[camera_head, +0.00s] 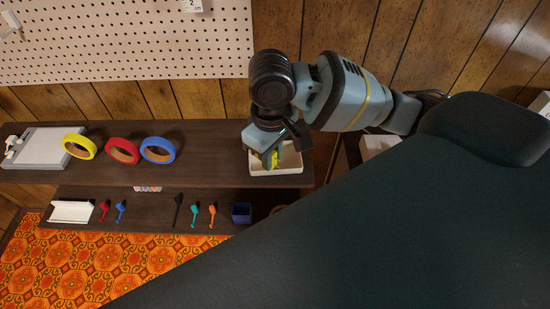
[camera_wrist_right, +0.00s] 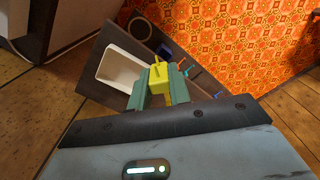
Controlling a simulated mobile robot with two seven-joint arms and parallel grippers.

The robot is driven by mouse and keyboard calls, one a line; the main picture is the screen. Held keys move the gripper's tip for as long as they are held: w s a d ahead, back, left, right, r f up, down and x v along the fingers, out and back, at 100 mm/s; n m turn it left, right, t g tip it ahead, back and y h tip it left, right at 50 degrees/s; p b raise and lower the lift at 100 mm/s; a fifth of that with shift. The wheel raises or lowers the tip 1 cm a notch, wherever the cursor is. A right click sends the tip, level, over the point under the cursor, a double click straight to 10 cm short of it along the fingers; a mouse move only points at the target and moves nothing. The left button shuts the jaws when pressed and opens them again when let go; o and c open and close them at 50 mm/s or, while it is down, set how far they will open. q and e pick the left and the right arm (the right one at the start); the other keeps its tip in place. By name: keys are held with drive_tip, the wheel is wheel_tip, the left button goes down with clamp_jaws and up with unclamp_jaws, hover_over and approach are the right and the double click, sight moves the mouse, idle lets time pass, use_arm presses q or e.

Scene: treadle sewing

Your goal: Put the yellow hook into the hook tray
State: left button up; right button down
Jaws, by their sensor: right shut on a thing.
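The yellow hook (camera_wrist_right: 157,78) is held between the two green-grey fingers of my right gripper (camera_wrist_right: 159,90) in the right wrist view. In the head view my right gripper (camera_head: 272,157) is over the white tray (camera_head: 291,161), at the right end of the upper shelf. A bit of yellow shows there between the fingers. In the wrist view the tray (camera_wrist_right: 113,72) is empty and lies to the left of the hook. Whether the hook touches the tray I cannot tell. My left gripper is not in view.
Yellow (camera_head: 79,147), red (camera_head: 122,151) and blue (camera_head: 158,150) rings stand on the dark upper shelf (camera_head: 205,165). Several coloured hooks, a white holder (camera_head: 72,212) and a dark blue box (camera_head: 241,213) are on the lower shelf. A pegboard (camera_head: 125,40) is behind.

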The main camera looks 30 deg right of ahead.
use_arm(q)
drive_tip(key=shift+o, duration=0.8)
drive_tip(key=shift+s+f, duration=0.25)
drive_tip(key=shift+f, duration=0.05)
use_arm(e)
drive_tip(key=n, duration=0.2)
drive_tip(key=w+f+n, duration=0.1)
drive_tip(key=shift+w+a+f+n, duration=0.1)
drive_tip(key=shift+a+f+n, duration=0.05)
drive_tip(key=shift+a+n, duration=0.25)
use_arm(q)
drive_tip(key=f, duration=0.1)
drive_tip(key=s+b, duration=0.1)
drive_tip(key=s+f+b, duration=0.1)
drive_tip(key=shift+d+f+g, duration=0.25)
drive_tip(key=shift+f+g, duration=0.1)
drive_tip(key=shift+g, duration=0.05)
use_arm(e)
drive_tip(key=w+a+f+n, duration=0.1)
drive_tip(key=w+f+n, duration=0.1)
drive_tip(key=n, duration=0.7)
drive_tip(key=w+a+f+n, duration=0.2)
drive_tip(key=f+n, duration=0.1)
drive_tip(key=n, duration=0.6)
drive_tip(key=w+a+f+n, duration=0.1)
drive_tip(key=w+f+n, duration=0.1)
drive_tip(key=n, duration=0.7)
drive_tip(key=shift+w+a+f, duration=0.2)
drive_tip(key=shift+w+f, duration=0.15)
drive_tip(key=shift+w, duration=0.25)
